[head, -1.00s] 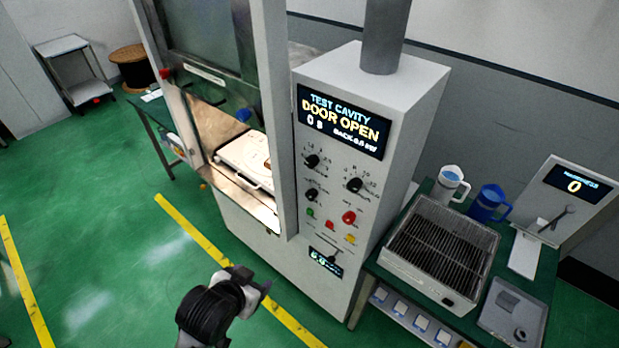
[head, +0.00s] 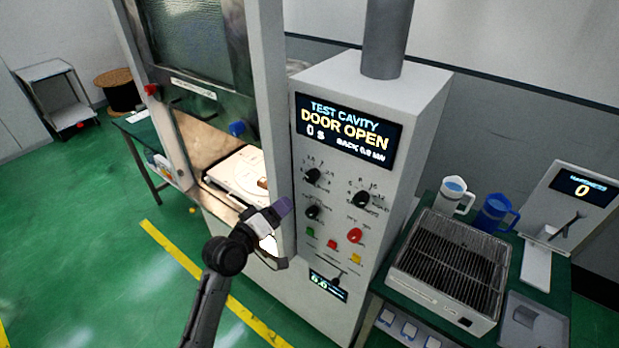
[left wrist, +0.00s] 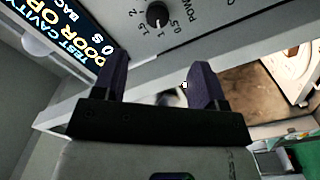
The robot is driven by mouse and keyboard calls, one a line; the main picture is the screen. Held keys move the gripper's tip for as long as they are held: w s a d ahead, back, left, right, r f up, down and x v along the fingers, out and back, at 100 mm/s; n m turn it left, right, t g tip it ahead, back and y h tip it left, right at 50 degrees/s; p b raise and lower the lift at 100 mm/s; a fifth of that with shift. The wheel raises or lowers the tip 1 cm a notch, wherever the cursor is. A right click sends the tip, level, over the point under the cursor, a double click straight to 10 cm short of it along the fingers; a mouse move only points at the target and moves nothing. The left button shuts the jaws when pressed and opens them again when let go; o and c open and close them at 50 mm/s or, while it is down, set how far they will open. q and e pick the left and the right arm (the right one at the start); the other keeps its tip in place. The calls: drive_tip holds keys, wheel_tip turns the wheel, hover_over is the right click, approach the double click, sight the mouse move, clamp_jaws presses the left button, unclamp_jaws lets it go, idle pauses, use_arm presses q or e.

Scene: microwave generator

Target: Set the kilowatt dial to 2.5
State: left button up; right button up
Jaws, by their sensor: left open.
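The kilowatt dial (head: 312,175) is the small black knob at the upper left of the test cavity's control panel (head: 338,222). In the left wrist view the dial (left wrist: 157,14) is at the top edge, beside the word POWER and marks 0.5, 1 and 1.5; its exact setting is too small to tell. My left gripper (head: 281,209) is in front of the cavity's door frame, left of and below the dial, apart from it. Its two purple fingers (left wrist: 155,74) are spread and empty in the left wrist view. My right gripper is not in view.
The display (head: 346,131) reads DOOR OPEN, 0 s. Another black knob (head: 361,199) and several coloured buttons share the panel. The raised door (head: 190,50) and its frame stand left of the panel. A bench with a grill tray (head: 449,265) and mugs is at right.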

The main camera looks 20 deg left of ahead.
sight(310, 179)
use_arm(q)
drive_tip(key=shift+n, duration=0.4)
drive_tip(key=x, duration=1.3)
drive_tip(key=shift+w+r, duration=0.35)
drive_tip(key=shift+w, duration=0.1)
drive_tip(key=c, duration=0.9)
drive_tip(key=shift+c, duration=0.2)
